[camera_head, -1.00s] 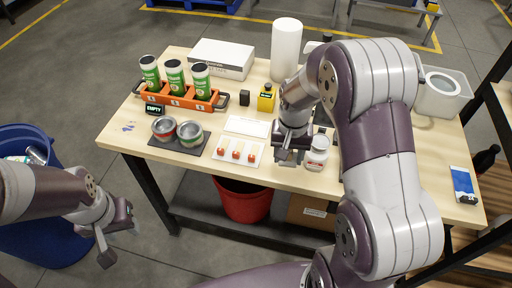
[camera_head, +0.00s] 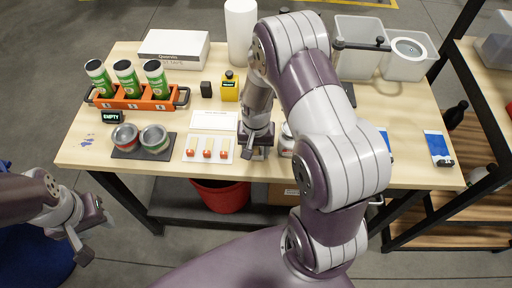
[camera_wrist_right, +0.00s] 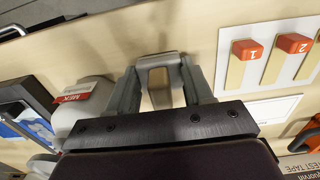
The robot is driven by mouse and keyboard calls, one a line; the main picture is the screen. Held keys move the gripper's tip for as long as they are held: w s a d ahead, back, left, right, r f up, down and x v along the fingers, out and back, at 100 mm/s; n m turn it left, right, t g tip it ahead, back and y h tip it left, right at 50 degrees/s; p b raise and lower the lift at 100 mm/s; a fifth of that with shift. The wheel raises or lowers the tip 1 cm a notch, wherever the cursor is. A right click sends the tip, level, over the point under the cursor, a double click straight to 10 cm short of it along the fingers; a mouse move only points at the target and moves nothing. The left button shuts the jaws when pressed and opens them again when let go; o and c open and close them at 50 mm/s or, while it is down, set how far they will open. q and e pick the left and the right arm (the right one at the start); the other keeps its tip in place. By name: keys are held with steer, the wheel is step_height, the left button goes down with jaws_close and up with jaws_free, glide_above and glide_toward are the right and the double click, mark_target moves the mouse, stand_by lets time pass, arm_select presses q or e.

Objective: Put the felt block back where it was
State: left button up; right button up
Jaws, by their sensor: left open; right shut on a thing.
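My right gripper (camera_head: 256,152) is low over the front of the table, between the white card with the red-tipped strips (camera_head: 207,149) and a white bottle (camera_head: 286,140). In the right wrist view its fingers (camera_wrist_right: 162,75) are shut on a small grey and tan block (camera_wrist_right: 162,64), which I take to be the felt block. Whether it touches the table I cannot tell. In the head view the gripper hides most of it. My left gripper (camera_head: 92,235) is open and empty, off the table at the lower left.
Two cans stand on a dark mat (camera_head: 173,153). Behind are an orange rack (camera_head: 142,103) with green cans, a black block (camera_head: 206,89) and a yellow bottle (camera_head: 229,88). The white bottle with a red label (camera_wrist_right: 88,100) stands close beside the right gripper. Clear bins (camera_head: 357,62) are back right.

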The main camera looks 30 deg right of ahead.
steer(key=shift+s+f, duration=0.15)
steer(key=o, duration=1)
steer(key=shift+d, duration=0.1)
